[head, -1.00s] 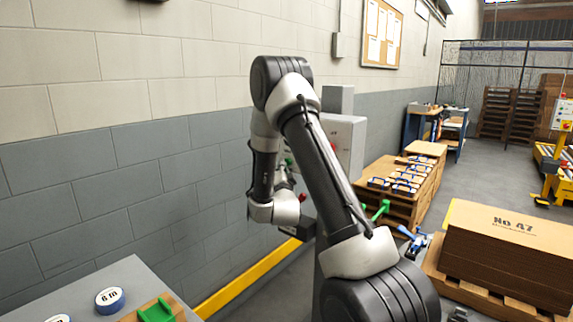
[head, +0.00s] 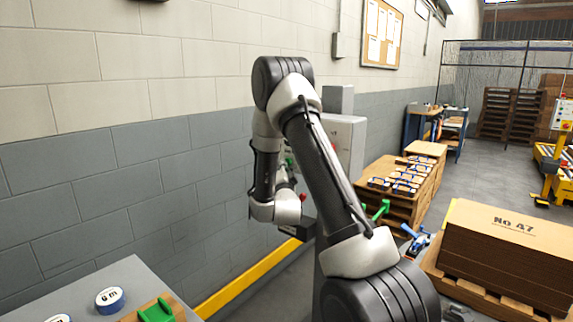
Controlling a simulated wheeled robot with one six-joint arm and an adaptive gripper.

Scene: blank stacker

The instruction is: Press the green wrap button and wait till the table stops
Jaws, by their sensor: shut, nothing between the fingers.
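The grey control box (head: 345,140) stands against the wall behind my arm, and my upper arm covers much of its front. A small patch of green (head: 288,160) shows in the gap between my arm links; I cannot tell whether it is the wrap button. My wrist is low, in front of the box, left of my upper arm. My gripper's fingers are hidden behind my arm, so contact with a button cannot be seen. The turning table cannot be made out.
Several blue-and-white items (head: 400,182) lie on wooden crates behind. A grey table (head: 95,285) with a tape roll (head: 109,299) is at lower left. A yellow rail (head: 245,284) runs along the wall.

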